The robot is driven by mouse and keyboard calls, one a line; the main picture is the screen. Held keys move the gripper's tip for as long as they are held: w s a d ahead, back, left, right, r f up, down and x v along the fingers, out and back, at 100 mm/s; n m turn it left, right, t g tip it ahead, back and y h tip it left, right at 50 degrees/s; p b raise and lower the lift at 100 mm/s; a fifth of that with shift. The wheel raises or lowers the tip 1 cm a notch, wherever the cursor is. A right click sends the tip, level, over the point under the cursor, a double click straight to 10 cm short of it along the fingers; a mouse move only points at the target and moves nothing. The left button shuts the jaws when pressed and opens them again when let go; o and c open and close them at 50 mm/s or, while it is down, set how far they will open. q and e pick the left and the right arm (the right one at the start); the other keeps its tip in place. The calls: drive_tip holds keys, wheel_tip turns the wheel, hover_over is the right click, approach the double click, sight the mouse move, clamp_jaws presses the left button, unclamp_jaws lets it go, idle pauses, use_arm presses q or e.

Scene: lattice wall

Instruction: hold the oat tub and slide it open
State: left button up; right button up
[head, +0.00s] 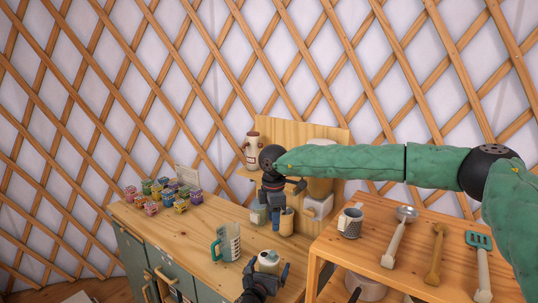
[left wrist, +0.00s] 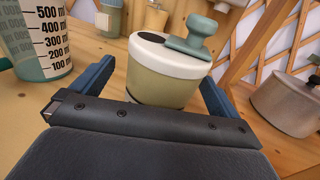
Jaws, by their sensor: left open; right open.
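The oat tub (head: 268,259) stands upright near the front right of the wooden counter. In the left wrist view, the tub (left wrist: 165,90) has an olive body, a cream lid with a dark opening, and a grey-green sliding knob. My left gripper (head: 266,276) is open and low in front of it. In the left wrist view its blue fingers (left wrist: 153,85) lie on either side of the tub's lower body, with a gap visible on the right. My right gripper (head: 280,187) is open and empty, above and behind the tub, over the back of the counter.
A measuring jug (head: 228,243) stands left of the tub. Small containers (head: 258,214) and a wooden cup (head: 286,222) stand behind it. Several colourful small boxes (head: 163,193) are at far left. A side table (head: 412,253) at right holds a mug and utensils; a pot (left wrist: 288,103) sits below.

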sight(265, 271)
use_arm(q)
drive_tip(key=shift+r+p+v, duration=0.25)
drive_tip(key=shift+p+v, duration=0.3)
drive_tip(key=shift+v, duration=0.6)
drive_tip(key=shift+r+p+v, duration=0.25)
drive_tip(key=shift+p+v, duration=0.25)
drive_tip(key=shift+v, duration=0.7)
